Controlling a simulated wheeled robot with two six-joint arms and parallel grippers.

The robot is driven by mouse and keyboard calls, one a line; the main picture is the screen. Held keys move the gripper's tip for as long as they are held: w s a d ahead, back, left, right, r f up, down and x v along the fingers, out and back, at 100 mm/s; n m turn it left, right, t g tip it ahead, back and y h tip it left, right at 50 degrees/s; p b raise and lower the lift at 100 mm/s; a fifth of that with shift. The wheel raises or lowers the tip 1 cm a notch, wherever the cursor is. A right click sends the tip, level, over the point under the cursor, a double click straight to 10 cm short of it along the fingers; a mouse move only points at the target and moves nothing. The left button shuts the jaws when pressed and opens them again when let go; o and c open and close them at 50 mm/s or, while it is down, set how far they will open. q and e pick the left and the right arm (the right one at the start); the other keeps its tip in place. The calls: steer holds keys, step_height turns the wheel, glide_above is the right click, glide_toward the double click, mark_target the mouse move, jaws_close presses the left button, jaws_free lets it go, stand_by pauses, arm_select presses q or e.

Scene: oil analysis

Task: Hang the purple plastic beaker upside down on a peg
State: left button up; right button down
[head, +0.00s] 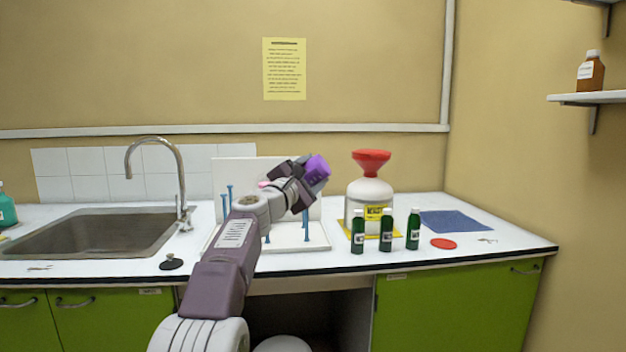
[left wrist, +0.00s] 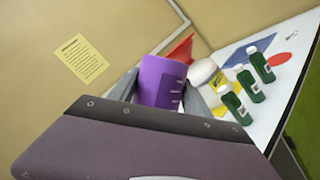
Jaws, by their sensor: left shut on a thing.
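The purple plastic beaker (head: 317,168) is held up in my left gripper (head: 304,178), above the white drying rack (head: 290,240). In the left wrist view the beaker (left wrist: 160,82) sits between the two grey fingers of my left gripper (left wrist: 162,95), which is shut on it. It is tilted in the head view; which end is its mouth I cannot tell. The rack has blue upright pegs (head: 306,224), several of them bare, and a white back panel (head: 235,172). My left arm hides part of the rack. My right gripper is not in view.
Right of the rack stands a white container (head: 370,192) with a red funnel (head: 371,160). Several green bottles (head: 386,230) stand in front of it. A sink (head: 90,235) with a tall faucet (head: 180,175) lies to the left. A blue mat (head: 457,221) and red disc (head: 443,243) lie at right.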

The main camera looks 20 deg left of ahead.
arm_select(q)
steer(key=n+b, duration=0.1)
steer(key=n, duration=0.1)
steer(key=f+n+y+b, duration=0.1)
steer(key=n, duration=0.1)
steer(key=shift+d+t, duration=0.1)
steer(key=shift+t, duration=0.3)
steer(key=shift+w+r+n+y+b, duration=0.1)
steer(key=shift+r+n+y+b, duration=0.2)
steer(key=shift+n, duration=0.6)
steer(key=shift+r+n, duration=0.1)
steer(key=shift+n, duration=0.3)
steer(key=n, duration=0.1)
steer(key=n+y+b, duration=0.1)
steer(key=n, duration=0.1)
steer(key=n+y+b, duration=0.1)
steer(key=shift+f, duration=0.3)
steer(key=n+y, duration=0.1)
steer(key=n, duration=0.1)
steer(key=shift+r+n+b, duration=0.1)
steer(key=shift+n+b, duration=0.2)
steer(key=shift+b, duration=0.05)
steer(key=shift+r+n, duration=0.15)
steer(key=shift+n, duration=0.45)
steer(key=shift+y, duration=0.4)
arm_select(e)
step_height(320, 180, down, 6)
